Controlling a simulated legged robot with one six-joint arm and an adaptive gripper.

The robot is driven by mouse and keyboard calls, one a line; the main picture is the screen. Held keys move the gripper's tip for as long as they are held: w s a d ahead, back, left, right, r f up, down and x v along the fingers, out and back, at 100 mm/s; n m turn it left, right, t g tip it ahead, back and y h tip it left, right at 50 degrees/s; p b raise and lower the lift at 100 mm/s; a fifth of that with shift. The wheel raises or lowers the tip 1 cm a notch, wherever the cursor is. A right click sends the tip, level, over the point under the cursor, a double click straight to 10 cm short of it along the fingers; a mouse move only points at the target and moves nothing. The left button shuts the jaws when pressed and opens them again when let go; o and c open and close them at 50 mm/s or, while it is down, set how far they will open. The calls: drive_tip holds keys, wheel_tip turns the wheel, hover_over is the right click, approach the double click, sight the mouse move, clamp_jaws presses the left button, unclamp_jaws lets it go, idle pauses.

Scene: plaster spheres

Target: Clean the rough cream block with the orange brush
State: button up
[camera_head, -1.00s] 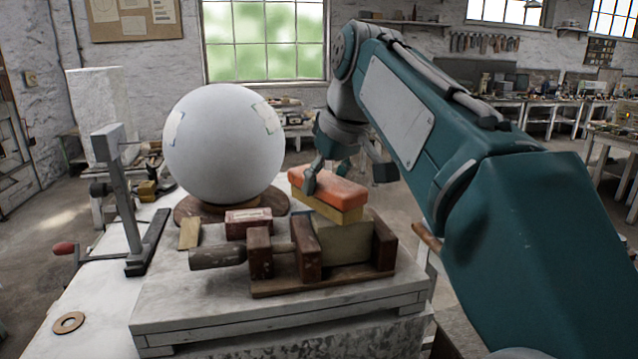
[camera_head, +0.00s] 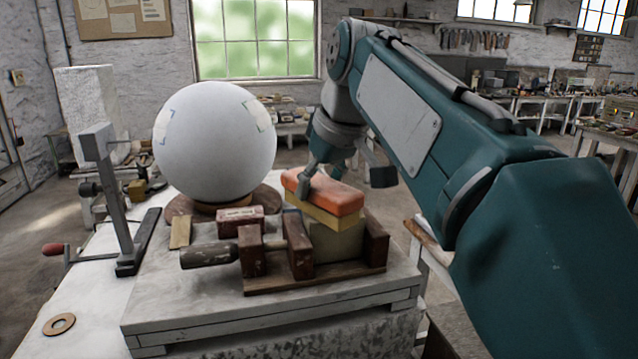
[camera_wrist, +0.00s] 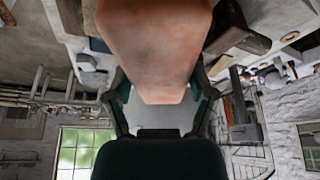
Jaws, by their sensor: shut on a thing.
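The orange brush (camera_head: 335,192) has an orange top and a yellowish lower part. My gripper (camera_head: 340,182) is shut on it, with one finger on its left side and one to its right. In the wrist view the brush (camera_wrist: 155,45) fills the upper middle between the fingers. The cream block (camera_head: 338,243) stands between dark wooden jaws in a wooden holder (camera_head: 318,282). The brush is directly over the block, and its underside seems to meet the block's top. The block's top face is mostly hidden by the brush.
A large white sphere (camera_head: 214,143) stands on a round wooden base behind left. A grey clamp-like stand (camera_head: 118,205) is at left. The slab's front (camera_head: 200,318) is clear.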

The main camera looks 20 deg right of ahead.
drive_tip(key=shift+f, duration=0.6)
drive_tip(key=shift+s+d, duration=0.25)
drive_tip(key=shift+s, duration=0.25)
drive_tip(key=shift+s+d, duration=0.25)
drive_tip(key=shift+s, duration=0.25)
drive_tip(key=shift+w, duration=0.15)
drive_tip(key=shift+w+a, duration=0.3)
drive_tip(key=shift+w, duration=0.35)
drive_tip(key=shift+w+a, duration=0.35)
drive_tip(key=shift+w, duration=0.25)
drive_tip(key=shift+w+a, duration=0.3)
drive_tip(key=shift+w, duration=0.35)
